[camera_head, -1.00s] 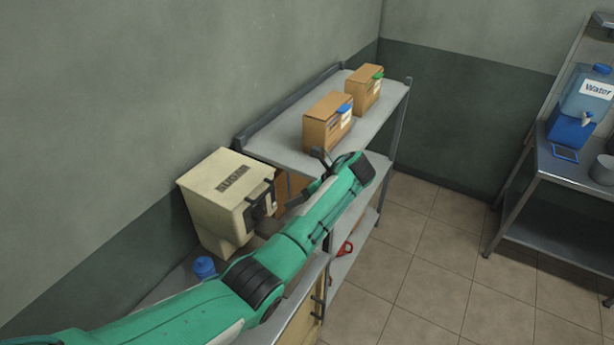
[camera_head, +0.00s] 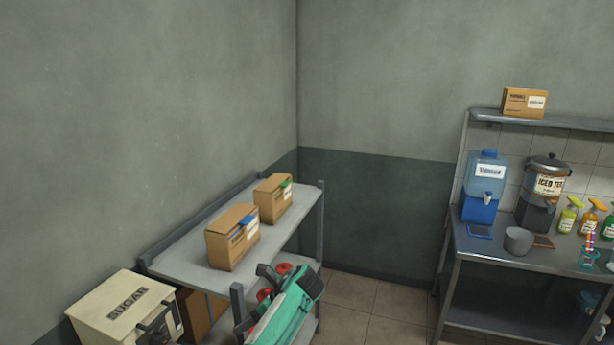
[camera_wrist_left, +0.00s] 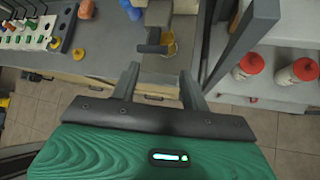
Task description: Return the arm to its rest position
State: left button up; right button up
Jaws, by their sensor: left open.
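My left arm is teal and comes in at the bottom of the head view, in front of the metal shelf. My left gripper (camera_head: 268,274) shows there only in part, with a dark finger beside the shelf's edge. In the left wrist view, the two dark fingers of my left gripper (camera_wrist_left: 160,86) stand apart with nothing between them. My right gripper is in neither view.
The metal shelf (camera_head: 185,258) holds two cardboard boxes (camera_head: 232,238) on top. Red-capped bottles (camera_wrist_left: 250,65) stand on its lower level, close to my arm. A steel table (camera_head: 520,262) stands at right, with open floor between.

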pick_arm(q)
jog(key=s+a+f+n+h+b, duration=0.15)
jog(key=s+f, duration=0.45)
jog(key=f, duration=0.9)
jog(key=s+a+f+n+h+b, duration=0.1)
jog(key=s+f+n+h+b, duration=0.15)
jog(key=s+f, duration=0.85)
jog(key=s+a+f+n+h+b, duration=0.1)
jog(key=s+f+n+b, duration=0.1)
jog(key=f, duration=1.8)
jog(key=s+a+f+n+h+b, duration=0.25)
jog(key=s+f+n, duration=0.35)
jog(key=s+f, duration=1.15)
jog(key=s+a+f+n+b, duration=0.1)
jog(key=s+f+n, duration=0.1)
jog(key=s, duration=0.6)
jog(key=s+a+f+n+h+b, duration=0.1)
jog(key=s+n, duration=0.3)
jog(key=s, duration=0.4)
jog(key=s+a+f+n+t+h+b, duration=0.1)
jog(key=s+a+f+n+b, duration=0.1)
jog(key=s, duration=0.6)
jog(key=shift+s+a+f+n, duration=0.3)
jog(key=shift+s+f+n, duration=0.1)
jog(key=shift+f, duration=0.5)
